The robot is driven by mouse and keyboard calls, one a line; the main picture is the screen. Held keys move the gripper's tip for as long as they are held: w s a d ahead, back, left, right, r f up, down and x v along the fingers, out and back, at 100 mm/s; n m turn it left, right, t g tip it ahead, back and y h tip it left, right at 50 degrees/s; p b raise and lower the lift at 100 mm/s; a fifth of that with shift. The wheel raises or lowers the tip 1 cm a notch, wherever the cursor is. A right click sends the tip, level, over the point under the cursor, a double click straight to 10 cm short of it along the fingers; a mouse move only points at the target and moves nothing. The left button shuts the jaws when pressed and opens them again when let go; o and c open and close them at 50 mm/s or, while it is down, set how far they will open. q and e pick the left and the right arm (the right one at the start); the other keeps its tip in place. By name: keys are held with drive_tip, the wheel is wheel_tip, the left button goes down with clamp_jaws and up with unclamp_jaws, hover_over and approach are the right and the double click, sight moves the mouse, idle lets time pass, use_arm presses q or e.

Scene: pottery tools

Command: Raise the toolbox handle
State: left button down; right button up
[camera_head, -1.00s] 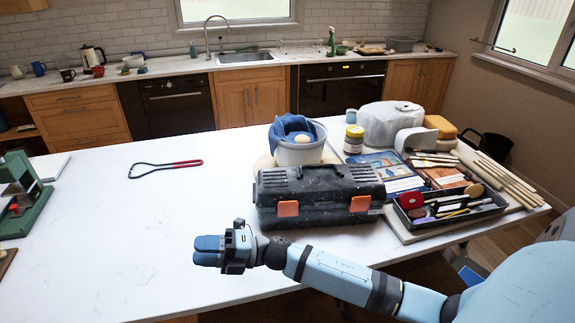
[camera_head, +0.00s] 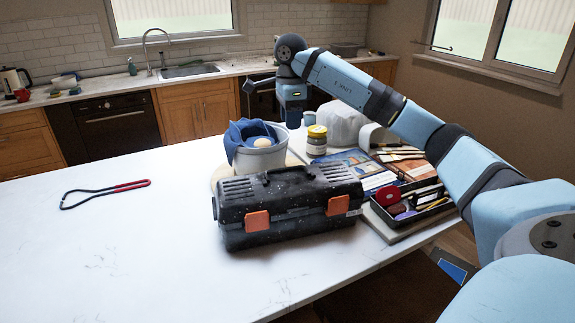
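The black speckled toolbox (camera_head: 290,215) with two orange latches stands closed on the white table, near its right part. Its dark handle (camera_head: 288,172) appears to lie folded down on the lid; it is hard to make out against the black. My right gripper (camera_head: 293,120) points down, raised above and beyond the toolbox in the picture, apart from it. My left gripper is out of view.
A white bucket with blue cloth (camera_head: 258,152) and a yellow-lidded jar (camera_head: 317,140) stand just behind the toolbox. A black tool tray (camera_head: 412,216) is to its right. A red-handled wire tool (camera_head: 105,191) lies left. The table's front left is clear.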

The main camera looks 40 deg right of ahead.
sight(287, 174)
wheel_tip(287, 174, down, 13)
drive_tip(key=shift+f+p, duration=0.1)
drive_tip(key=shift+p, duration=0.25)
drive_tip(key=shift+a, duration=0.1)
clamp_jaws()
